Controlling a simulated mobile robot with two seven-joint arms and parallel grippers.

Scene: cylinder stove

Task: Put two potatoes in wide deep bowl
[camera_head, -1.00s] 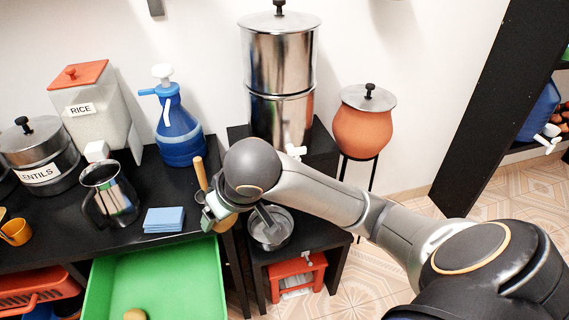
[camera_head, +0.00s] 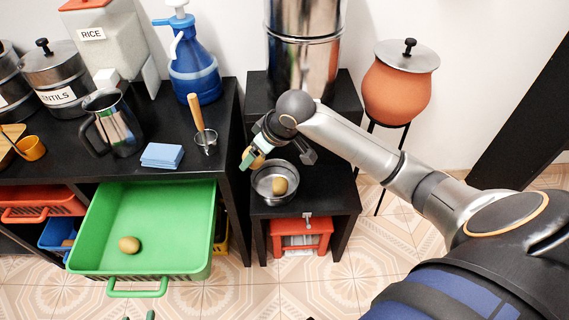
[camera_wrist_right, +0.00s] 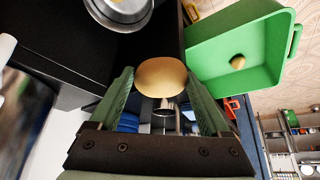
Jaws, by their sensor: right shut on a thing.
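My right gripper (camera_head: 254,160) is shut on a potato (camera_wrist_right: 162,77), which sits between its two green fingers. In the head view it is just above and to the left of the wide metal bowl (camera_head: 257,190), close to its rim. A second potato (camera_head: 279,186) lies inside the bowl. A third potato (camera_head: 129,245) lies in the open green drawer (camera_head: 180,225); it also shows in the right wrist view (camera_wrist_right: 237,62). Part of the bowl shows at the top of the right wrist view (camera_wrist_right: 120,22). Small tips at the bottom edge seem to be my left gripper (camera_head: 140,317).
The bowl stands on a low black stand (camera_head: 325,195) before a tall steel cylinder (camera_head: 302,60). A clay pot (camera_head: 400,85) is to the right. A strainer (camera_head: 206,141), blue cloths (camera_head: 162,156), a steel jug (camera_head: 118,128) and a blue bottle (camera_head: 194,75) stand on the left counter.

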